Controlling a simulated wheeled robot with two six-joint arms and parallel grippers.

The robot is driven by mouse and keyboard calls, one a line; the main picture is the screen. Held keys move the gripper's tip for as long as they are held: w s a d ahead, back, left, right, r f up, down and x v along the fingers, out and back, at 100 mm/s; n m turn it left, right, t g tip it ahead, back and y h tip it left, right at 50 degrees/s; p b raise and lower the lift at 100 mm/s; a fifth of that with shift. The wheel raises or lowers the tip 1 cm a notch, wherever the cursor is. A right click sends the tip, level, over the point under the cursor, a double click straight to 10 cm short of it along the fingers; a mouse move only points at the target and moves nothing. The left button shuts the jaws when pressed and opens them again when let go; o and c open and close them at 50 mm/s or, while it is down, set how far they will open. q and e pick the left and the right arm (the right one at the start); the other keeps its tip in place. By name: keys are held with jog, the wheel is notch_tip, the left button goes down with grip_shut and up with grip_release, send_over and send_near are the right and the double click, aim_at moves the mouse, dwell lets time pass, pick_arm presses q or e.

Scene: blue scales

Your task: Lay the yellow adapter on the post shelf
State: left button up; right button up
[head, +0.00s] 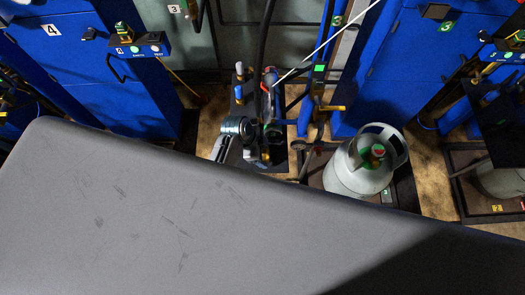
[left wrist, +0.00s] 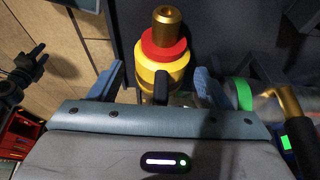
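The yellow adapter (left wrist: 157,73) shows in the left wrist view, with a red ring and a brass-coloured end above its yellow body. My left gripper (left wrist: 159,70) is open, with one finger on each side of the adapter. A gap shows between the left finger and the adapter; contact at the right finger is unclear. In the head view, my left arm's joint (head: 235,126) is beside a dark cluttered stand (head: 250,92), and its fingers are hard to make out. I cannot pick out the adapter or identify the post shelf there. My right gripper is not in view.
A grey gas cylinder (head: 350,175) with a collar stands right of the stand. Blue cabinets (head: 70,60) stand on both sides. A large grey surface fills the lower head view and hides what is beneath. In the left wrist view, a brass-coloured pipe (left wrist: 290,105) and green band are at right.

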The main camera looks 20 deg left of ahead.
pick_arm(q)
jog(key=shift+a+r, duration=0.15)
jog(key=shift+r, duration=0.1)
jog(key=b+v, duration=0.2)
jog(key=v, duration=0.8)
jog(key=shift+r, duration=0.1)
jog(key=shift+s, duration=0.1)
